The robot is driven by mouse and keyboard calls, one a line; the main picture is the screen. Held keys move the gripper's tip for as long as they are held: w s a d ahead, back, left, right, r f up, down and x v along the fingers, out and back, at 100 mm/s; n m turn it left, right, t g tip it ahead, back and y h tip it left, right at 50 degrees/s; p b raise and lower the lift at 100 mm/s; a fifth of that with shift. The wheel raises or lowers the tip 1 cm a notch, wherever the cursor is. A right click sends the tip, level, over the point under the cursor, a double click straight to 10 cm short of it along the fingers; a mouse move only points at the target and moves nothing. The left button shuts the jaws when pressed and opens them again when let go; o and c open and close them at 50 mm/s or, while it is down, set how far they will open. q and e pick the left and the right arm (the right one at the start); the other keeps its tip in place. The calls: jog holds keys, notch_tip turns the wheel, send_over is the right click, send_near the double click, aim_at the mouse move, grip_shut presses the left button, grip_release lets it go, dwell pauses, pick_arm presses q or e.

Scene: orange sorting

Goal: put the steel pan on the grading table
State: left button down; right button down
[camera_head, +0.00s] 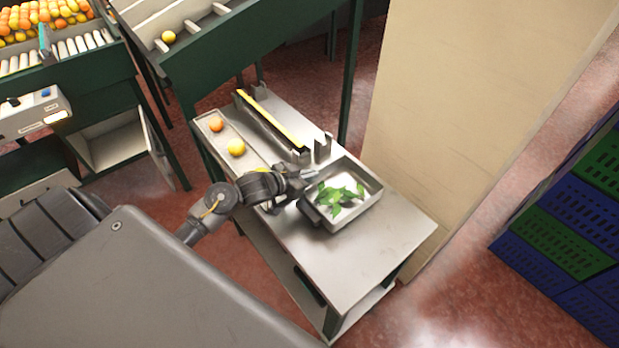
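The steel pan (361,211) is a shallow rectangular tray with green leaves (340,197) in it. It is at the middle of the small steel-topped table (350,265), which I take for the grading table. Whether the pan rests on the top or is slightly above it, I cannot tell. My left gripper (304,188) reaches in from the left and is at the pan's left side, by a dark part on that edge. Its fingers are too small and dark to tell whether they are shut on the pan. My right gripper is not in view.
A narrow tray (254,161) with an orange (216,125) and a yellow fruit (236,147) lies along the table's left side. A yellow-edged rail (270,118) stands behind the pan. The table's near end is bare. Blue and green crates (565,230) stand right, beyond a beige panel (460,110).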

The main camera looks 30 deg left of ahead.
pick_arm(q)
jog(key=shift+f, duration=0.9)
jog(key=shift+f, duration=0.1)
jog(key=c, duration=1.6)
grip_release()
jog(key=shift+s, duration=0.1)
jog(key=shift+c, duration=0.2)
jog(key=shift+a, duration=0.1)
jog(key=b+v, duration=0.1)
jog(key=v, duration=0.9)
jog(key=shift+s+b, duration=0.3)
jog(key=shift+s+a+r, duration=0.25)
jog(key=shift+s+r, duration=0.3)
jog(key=shift+s, duration=0.05)
